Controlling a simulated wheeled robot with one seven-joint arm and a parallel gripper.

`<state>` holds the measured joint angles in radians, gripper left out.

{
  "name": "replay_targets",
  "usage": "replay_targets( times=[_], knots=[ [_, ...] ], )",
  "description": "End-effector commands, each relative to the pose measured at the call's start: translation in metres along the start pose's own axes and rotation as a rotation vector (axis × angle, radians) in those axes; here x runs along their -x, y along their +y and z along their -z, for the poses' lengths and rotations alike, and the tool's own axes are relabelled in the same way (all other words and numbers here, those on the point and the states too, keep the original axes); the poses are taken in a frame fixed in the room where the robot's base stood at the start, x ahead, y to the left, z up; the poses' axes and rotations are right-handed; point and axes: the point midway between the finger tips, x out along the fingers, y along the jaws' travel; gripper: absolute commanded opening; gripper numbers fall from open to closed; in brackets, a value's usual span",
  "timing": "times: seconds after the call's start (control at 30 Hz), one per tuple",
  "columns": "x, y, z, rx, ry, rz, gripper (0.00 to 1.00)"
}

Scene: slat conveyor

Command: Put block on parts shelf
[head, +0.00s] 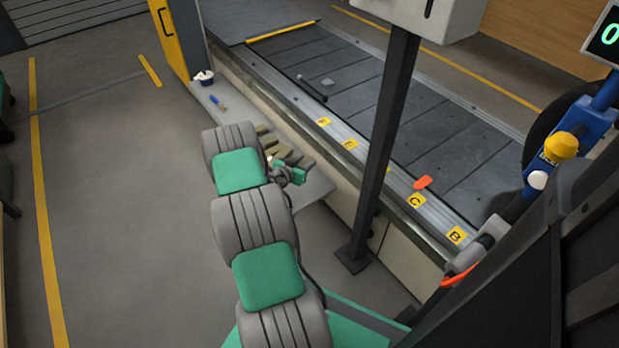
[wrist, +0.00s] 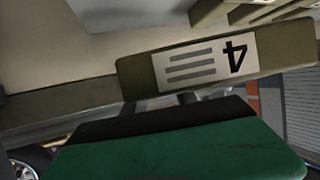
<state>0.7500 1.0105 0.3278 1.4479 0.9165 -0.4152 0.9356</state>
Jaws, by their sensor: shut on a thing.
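My gripper (head: 285,170), dark with green parts, is at the bins' near right end.
A dark post (head: 378,160) stands right of the shelf. A blue-handled tool (head: 218,102) and a small dark-and-white container (head: 204,77) are at the shelf's far end. The slat conveyor (head: 340,90) runs behind, with an orange piece (head: 423,182) on its edge. Open floor lies left.

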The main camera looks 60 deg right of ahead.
Motion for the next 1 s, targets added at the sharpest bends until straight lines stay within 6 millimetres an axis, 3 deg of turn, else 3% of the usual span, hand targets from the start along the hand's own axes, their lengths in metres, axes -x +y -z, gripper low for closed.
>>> replay_targets(
  times=[0.03,0.1,0.27,0.4,0.5,0.9,0.93,1.0],
  knots=[
    [-0.008,0.008,-0.015,-0.001,-0.001,0.0,0.0],
    [-0.012,0.017,-0.024,-0.001,-0.001,0.001,0.0],
    [-0.018,0.027,-0.033,-0.001,0.001,0.002,0.0],
    [-0.028,0.044,-0.053,0.001,-0.002,0.0,0.0],
    [-0.036,0.04,-0.073,0.0,0.0,0.005,0.0],
    [-0.038,0.039,-0.077,-0.001,0.001,0.005,0.0],
    [-0.038,0.04,-0.079,0.001,-0.001,0.005,0.34],
    [-0.037,0.04,-0.078,0.001,-0.002,0.004,0.4]
  ],
)
